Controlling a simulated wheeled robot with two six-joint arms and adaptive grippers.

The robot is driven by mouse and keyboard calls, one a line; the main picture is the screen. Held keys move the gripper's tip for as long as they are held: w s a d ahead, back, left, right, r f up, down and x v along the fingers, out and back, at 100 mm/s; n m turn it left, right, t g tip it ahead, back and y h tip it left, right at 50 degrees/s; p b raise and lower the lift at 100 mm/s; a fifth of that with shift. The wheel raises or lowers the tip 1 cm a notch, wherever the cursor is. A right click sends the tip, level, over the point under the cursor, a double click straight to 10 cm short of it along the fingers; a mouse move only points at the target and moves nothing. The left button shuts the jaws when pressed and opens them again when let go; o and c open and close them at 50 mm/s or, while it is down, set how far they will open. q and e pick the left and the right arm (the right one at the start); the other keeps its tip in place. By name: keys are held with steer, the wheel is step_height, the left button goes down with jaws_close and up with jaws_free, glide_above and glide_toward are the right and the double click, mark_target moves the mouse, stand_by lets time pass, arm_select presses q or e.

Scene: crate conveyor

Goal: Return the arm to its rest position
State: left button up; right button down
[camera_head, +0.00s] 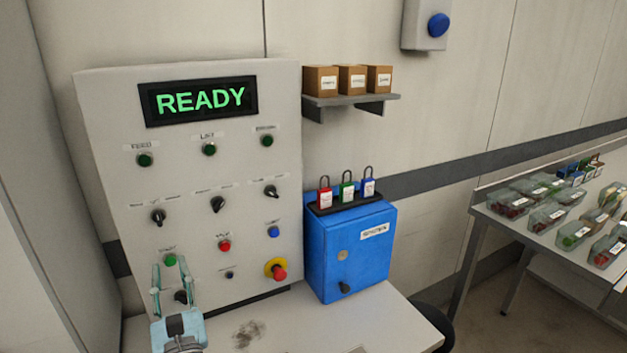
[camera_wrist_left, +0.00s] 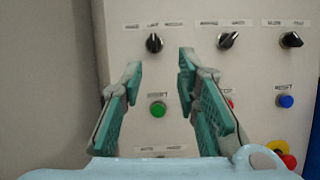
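My left gripper (camera_head: 172,276) is in front of the lower left of the grey control panel (camera_head: 115,110). Its two teal fingers are apart with nothing between them, as the left wrist view (camera_wrist_left: 158,80) also shows. A green button (camera_wrist_left: 158,110) on the panel lies behind the gap between the fingers. In the head view this green button (camera_head: 170,260) shows just above the fingertips. I cannot tell whether the fingers touch the panel. The panel's display (camera_head: 201,100) reads READY in green. My right gripper is not in view.
A blue box (camera_head: 330,262) with red, green and blue padlocks on top stands right of the panel on a pale table (camera_head: 385,325). A shelf (camera_head: 352,101) with three cartons hangs above. A red emergency knob (camera_head: 279,272) sits at the panel's lower right. Packed trays lie on a far-right table (camera_head: 485,212).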

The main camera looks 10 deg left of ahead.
arm_select(q)
steer(key=d+m+t+h, duration=0.4)
steer(key=d+m+h, duration=0.65)
steer(key=m, duration=0.45)
steer(key=s+d+f+m+g+h, duration=0.5)
steer(key=d+f+m+g+h, duration=0.5)
steer(key=m, duration=0.8)
steer(key=s+a+f+m+g+y, duration=0.4)
steer(key=s+a+f+m+g, duration=0.1)
steer(key=s+f, duration=0.45)
steer(key=s+a+f+m+g+y, duration=0.4)
steer(key=s+a+f+m+y, duration=0.1)
steer(key=s+f, duration=0.5)
step_height(320, 180, down, 16)
steer(key=s+a+g, duration=0.1)
steer(key=s+a, duration=0.1)
steer(key=s+f+g, duration=0.1)
steer(key=s+f, duration=1.2)
steer(key=s, duration=0.1)
steer(key=shift+s+a+f+h+p, duration=0.25)
steer(key=shift+s+f+h+p, duration=0.05)
steer(key=shift+s+f+h, duration=0.1)
